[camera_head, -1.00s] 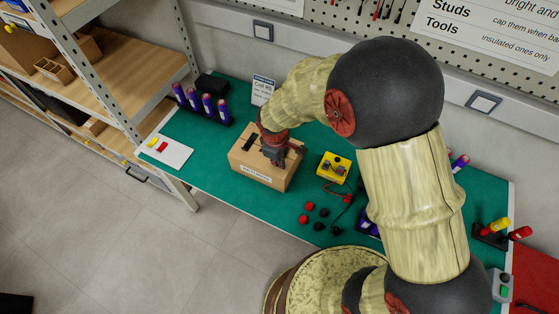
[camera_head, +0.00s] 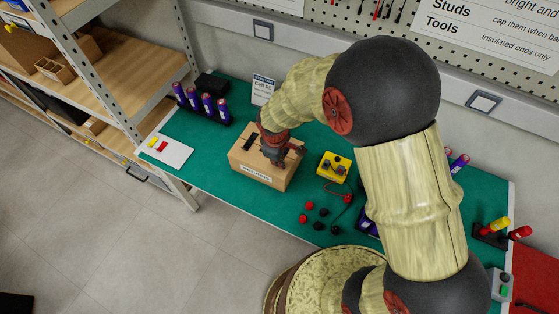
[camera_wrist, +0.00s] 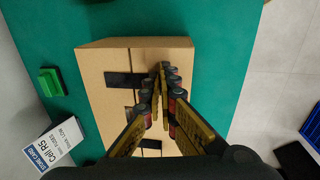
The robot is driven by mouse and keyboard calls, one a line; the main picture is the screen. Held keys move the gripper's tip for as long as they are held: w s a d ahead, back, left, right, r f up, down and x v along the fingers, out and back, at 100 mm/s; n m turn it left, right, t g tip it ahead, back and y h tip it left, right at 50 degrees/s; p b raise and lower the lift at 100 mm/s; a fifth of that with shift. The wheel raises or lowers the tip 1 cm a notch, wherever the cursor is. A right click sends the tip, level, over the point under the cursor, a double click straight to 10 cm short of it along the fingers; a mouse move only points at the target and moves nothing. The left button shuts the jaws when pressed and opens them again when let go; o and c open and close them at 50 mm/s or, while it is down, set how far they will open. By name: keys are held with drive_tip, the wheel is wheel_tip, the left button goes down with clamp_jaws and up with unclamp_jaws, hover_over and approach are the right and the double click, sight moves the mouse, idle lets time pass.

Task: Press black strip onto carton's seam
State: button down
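The brown carton (camera_head: 262,177) sits on the green bench top, with a printed label on its front side. A black strip (camera_head: 249,143) lies on its top face. In the wrist view this black strip (camera_wrist: 122,79) lies flat across the carton's seam, its right end close to my fingers. Another dark piece (camera_wrist: 150,144) shows lower on the carton (camera_wrist: 98,62), partly hidden by a finger. My gripper (camera_head: 275,162) is over the carton top. In the wrist view my gripper (camera_wrist: 164,68) has its fingertips together beside the strip. Contact with the carton is hard to tell.
A white card (camera_head: 172,157) with red and yellow pieces lies left of the carton. A rack of purple cylinders (camera_head: 208,107) and a sign (camera_head: 262,90) stand behind. A yellow box (camera_head: 334,167) and several red and black caps (camera_head: 309,206) lie to the right.

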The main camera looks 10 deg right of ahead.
drive_tip(key=c, duration=2.3)
unclamp_jaws()
drive_tip(key=shift+f, duration=0.1)
drive_tip(key=shift+c, duration=0.2)
drive_tip(key=o, duration=0.4)
drive_tip(key=shift+c, duration=0.2)
drive_tip(key=r, duration=0.4)
drive_tip(key=s+r, duration=0.1)
drive_tip(key=r, duration=0.3)
drive_tip(key=a+r, duration=0.1)
drive_tip(key=r, duration=0.3)
drive_tip(key=shift+s, duration=0.25)
